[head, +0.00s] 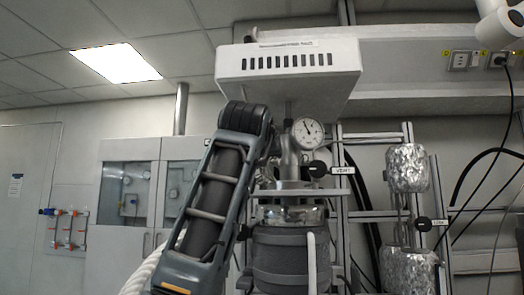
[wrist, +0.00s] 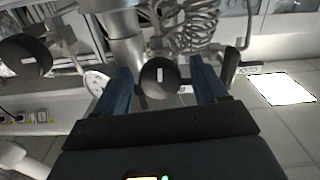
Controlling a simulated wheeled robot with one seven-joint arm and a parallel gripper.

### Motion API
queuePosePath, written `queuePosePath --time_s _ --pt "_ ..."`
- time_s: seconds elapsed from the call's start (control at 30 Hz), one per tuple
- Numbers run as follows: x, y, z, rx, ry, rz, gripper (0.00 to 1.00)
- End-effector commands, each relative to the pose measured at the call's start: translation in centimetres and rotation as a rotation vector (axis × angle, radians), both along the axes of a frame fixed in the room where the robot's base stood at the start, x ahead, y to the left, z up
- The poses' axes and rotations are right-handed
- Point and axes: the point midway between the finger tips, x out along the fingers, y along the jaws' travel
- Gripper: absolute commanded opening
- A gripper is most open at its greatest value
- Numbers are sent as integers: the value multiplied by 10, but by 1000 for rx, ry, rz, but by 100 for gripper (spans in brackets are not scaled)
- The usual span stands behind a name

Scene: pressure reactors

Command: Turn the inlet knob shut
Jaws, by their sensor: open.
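In the wrist view a round black knob (wrist: 152,88) with a short white mark sits between the two blue fingers of my gripper (wrist: 161,68). The fingers are open, one on each side, with a visible gap to the knob. The mark runs nearly upright in this view. No label shows on this knob, but its place opposite the vent knob fits the inlet knob. In the head view my arm hides it and the fingers. The black vent knob (head: 318,168), labelled VENT, is right of the reactor head; a similar knob (wrist: 25,55) shows at left in the wrist view.
The reactor vessel (head: 290,258) stands behind my arm, with a pressure gauge (head: 307,132) on top. A white overhead box (head: 290,75) hangs above. Another black knob (head: 423,224) and foil-wrapped vessels (head: 408,168) are at right. Coiled metal tubing (wrist: 185,25) lies close beyond the fingers.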

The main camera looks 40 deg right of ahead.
Motion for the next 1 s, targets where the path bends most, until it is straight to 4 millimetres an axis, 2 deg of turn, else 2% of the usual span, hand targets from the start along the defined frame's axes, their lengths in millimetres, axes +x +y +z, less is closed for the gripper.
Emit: queuePosePath --time_s 0.13,0.4,0.9,1.0 --pt "5 -7 0 1 0 1 72" --pt "6 -7 -1 1 -1 1 71" --pt "6 -7 0 1 -1 1 23" --pt "6 -7 -1 1 -1 1 17"
